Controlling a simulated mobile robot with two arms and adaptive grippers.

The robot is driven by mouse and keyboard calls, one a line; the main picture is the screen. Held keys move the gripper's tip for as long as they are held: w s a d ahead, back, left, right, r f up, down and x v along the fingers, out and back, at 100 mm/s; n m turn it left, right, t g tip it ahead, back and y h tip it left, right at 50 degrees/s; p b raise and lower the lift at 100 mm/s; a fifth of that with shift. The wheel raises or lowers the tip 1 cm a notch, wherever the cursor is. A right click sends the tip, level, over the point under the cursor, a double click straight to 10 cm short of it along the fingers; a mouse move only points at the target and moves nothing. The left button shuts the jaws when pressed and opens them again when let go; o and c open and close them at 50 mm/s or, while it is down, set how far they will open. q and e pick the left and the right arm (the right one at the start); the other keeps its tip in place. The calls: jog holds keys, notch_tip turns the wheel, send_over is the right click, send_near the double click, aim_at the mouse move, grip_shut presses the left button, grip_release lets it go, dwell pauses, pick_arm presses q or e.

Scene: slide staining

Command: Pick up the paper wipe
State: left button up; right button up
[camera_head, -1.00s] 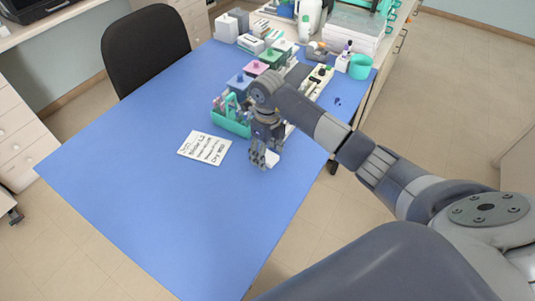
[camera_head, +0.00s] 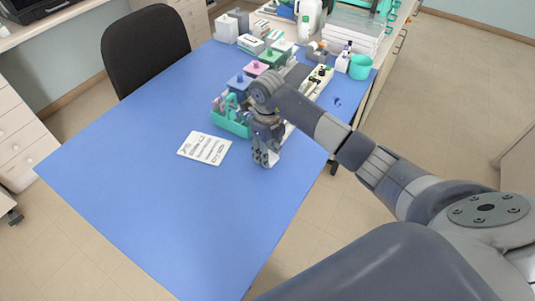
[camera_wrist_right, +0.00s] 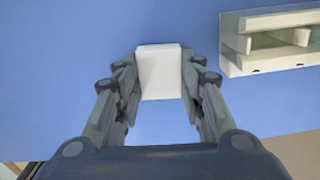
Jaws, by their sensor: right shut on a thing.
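The paper wipe (camera_wrist_right: 159,72) is a small white block-like piece between the two fingers of my right gripper in the right wrist view. My right gripper (camera_wrist_right: 159,88) is shut on it, with a finger against each side. In the head view my right gripper (camera_head: 264,160) points down at the blue table, and a little of the white wipe shows at its fingertips. I cannot tell whether the wipe still touches the table. My left gripper is not in view.
A white written card (camera_head: 204,148) lies left of my right gripper. A green caddy (camera_head: 231,122) stands just behind it. Coloured staining jars (camera_head: 238,84) and boxes stand farther back. A pale rack (camera_wrist_right: 270,40) is at right in the wrist view. The front of the blue table (camera_head: 190,220) is clear.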

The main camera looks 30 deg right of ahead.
jog(key=shift+r, duration=0.35)
notch_tip(320, 180, up, 2)
jog(key=shift+s+a+r+b, duration=0.1)
jog(key=shift+r+b, duration=0.05)
jog(key=shift+b, duration=0.8)
jog(key=s+a+b, duration=0.1)
jog(key=s+a, duration=0.2)
jog(key=s, duration=0.1)
jog(key=s+a+r+b, duration=0.1)
jog(key=s+a, duration=0.2)
jog(key=a, duration=0.1)
jog(key=s+a+b, duration=0.1)
jog(key=s+a, duration=0.2)
jog(key=s, duration=0.1)
jog(key=shift+s+a+r, duration=0.3)
jog(key=shift+r, duration=0.05)
jog(key=c, duration=0.3)
